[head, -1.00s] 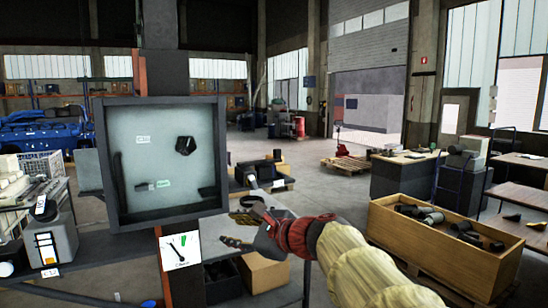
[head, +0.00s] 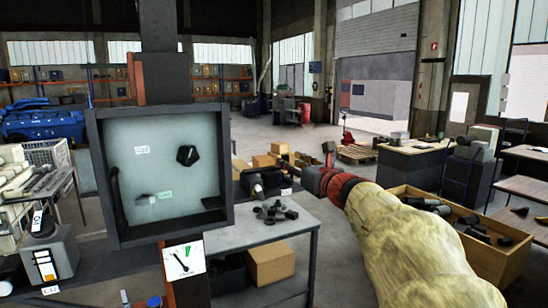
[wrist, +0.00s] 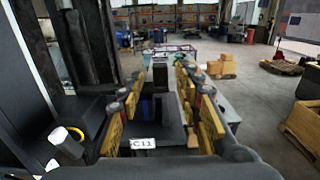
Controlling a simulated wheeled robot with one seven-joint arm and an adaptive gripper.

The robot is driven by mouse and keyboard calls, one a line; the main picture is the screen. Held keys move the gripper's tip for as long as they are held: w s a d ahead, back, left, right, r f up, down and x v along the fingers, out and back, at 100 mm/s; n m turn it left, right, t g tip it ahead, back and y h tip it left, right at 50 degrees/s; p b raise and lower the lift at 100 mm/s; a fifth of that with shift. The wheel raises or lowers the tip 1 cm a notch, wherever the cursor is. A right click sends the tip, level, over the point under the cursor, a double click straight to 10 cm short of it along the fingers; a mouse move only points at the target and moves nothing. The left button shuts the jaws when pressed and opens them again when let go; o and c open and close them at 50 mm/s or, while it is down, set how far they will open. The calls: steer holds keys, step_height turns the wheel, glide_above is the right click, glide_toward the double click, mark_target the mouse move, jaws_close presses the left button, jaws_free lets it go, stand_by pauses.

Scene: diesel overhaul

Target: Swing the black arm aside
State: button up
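A grey framed box with a pale glass face (head: 160,135) stands at left in the head view. A black curved bar (head: 116,190) runs up its left side, and a black knob (head: 187,155) sits on its face. A short dark piece (head: 212,202) shows at its lower right. I cannot tell which of these is the black arm. My gripper (head: 325,160) is right of the box, apart from it, above the bench's far right. In the wrist view its yellow-padded fingers (wrist: 160,115) are spread, with nothing clearly held between them.
A grey bench (head: 262,238) below carries several loose dark parts (head: 275,212). A wooden crate (head: 440,192) with dark parts stands at right. Open floor (head: 290,140) lies behind.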

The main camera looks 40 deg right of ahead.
mark_target(287, 160)
steer(key=x, duration=0.3)
steer(key=shift+w+d+f, duration=0.15)
steer(key=shift+w+d+p, duration=0.1)
steer(key=shift+w+p, duration=0.2)
steer(key=shift+w, duration=0.4)
jaws_close()
